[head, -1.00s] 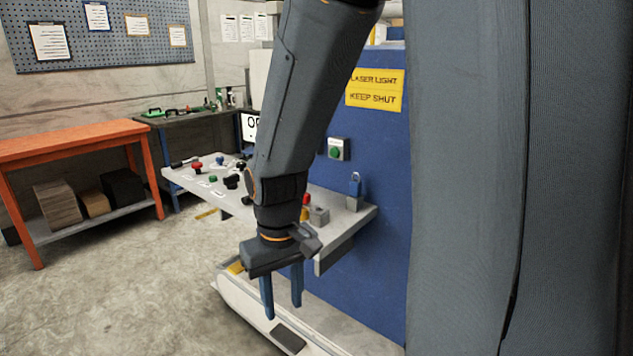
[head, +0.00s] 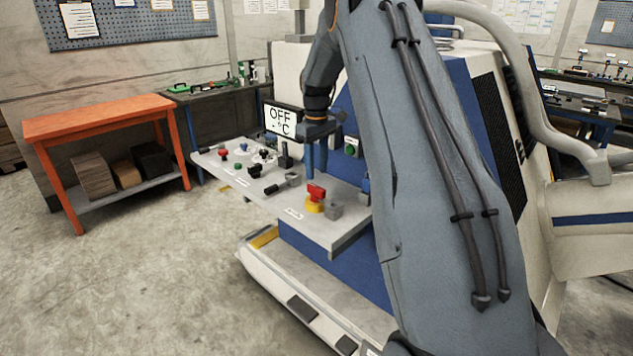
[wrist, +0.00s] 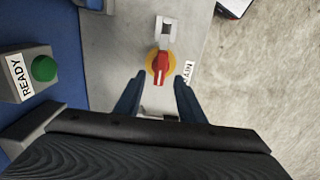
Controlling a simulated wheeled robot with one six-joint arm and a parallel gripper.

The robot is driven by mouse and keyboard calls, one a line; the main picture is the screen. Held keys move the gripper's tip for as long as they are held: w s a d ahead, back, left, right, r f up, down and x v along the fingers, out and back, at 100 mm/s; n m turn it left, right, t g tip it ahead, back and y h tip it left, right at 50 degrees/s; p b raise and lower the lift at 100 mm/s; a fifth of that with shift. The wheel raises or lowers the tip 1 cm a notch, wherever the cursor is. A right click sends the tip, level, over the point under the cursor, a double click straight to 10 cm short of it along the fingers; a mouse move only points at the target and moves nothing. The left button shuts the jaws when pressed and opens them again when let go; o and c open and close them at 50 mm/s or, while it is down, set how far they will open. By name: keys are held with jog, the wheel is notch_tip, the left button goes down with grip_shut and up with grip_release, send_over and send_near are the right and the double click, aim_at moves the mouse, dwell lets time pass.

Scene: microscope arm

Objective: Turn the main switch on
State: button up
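The main switch is a red rotary handle on a yellow base (head: 315,194), near the front right of the grey panel shelf. In the wrist view the red handle (wrist: 160,68) lies just beyond and between my fingertips, with a label partly reading "MAIN" (wrist: 188,70) beside it. Its white line runs roughly along the picture's vertical. My gripper (head: 316,176) is above the shelf, pointing down, fingers apart. In the wrist view my gripper (wrist: 157,88) is open and empty.
The grey shelf (head: 265,208) carries several knobs and buttons left of the switch. A grey block (head: 335,211) stands close to its right. A green READY button (wrist: 44,68) is on the blue wall. An orange bench (head: 95,118) stands left; the floor between is clear.

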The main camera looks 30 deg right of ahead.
aim_at(316, 187)
notch_tip(316, 187, down, 6)
jog(key=shift+a+f+p, duration=0.1)
jog(key=shift+f+p, duration=0.15)
jog(key=shift+p, duration=0.9)
grip_shut()
